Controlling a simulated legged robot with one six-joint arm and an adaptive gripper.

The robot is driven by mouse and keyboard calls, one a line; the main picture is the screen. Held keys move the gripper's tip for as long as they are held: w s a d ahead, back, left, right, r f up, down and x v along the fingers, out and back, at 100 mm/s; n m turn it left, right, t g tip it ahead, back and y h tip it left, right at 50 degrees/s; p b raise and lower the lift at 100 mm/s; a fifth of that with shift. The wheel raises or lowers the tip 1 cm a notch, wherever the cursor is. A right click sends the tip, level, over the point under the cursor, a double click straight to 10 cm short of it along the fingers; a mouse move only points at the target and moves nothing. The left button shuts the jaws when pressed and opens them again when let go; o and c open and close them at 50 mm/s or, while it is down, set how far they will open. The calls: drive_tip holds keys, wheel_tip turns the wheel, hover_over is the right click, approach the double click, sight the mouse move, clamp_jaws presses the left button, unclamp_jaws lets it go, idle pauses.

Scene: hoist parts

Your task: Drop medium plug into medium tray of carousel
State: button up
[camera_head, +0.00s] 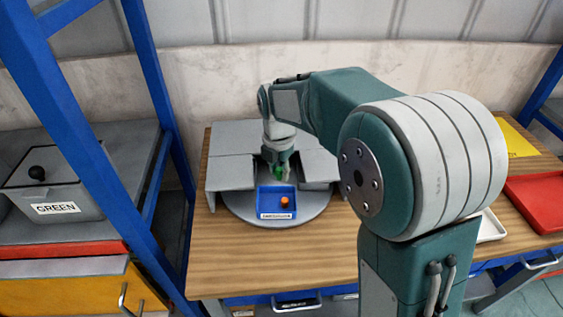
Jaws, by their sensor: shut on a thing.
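My gripper (277,168) points down over the carousel and is shut on a small green piece, the plug (279,172). The plug's size and shape are mostly hidden by the fingers. The grey round carousel (308,212) sits on the wooden table. A blue tray (261,203) with a white label lies at its front, with an orange piece (285,202) inside, right of the middle. The gripper is above and just behind this tray. The label is too small to read surely, so I cannot tell the tray's size.
Grey covers (230,172) flank the carousel. A red tray (535,197) and a white tray (492,227) lie on the table at right. A blue frame post (95,150) stands at left, beside a grey bin marked GREEN (60,195). Bare table (230,262) lies in front.

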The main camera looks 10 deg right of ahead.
sight(281, 169)
drive_tip(key=shift+d, duration=0.55)
drive_tip(key=o, duration=0.8)
drive_tip(key=shift+d, duration=0.25)
drive_tip(key=shift+a, duration=0.55)
wheel_tip(281, 169, up, 12)
drive_tip(key=shift+f, duration=0.15)
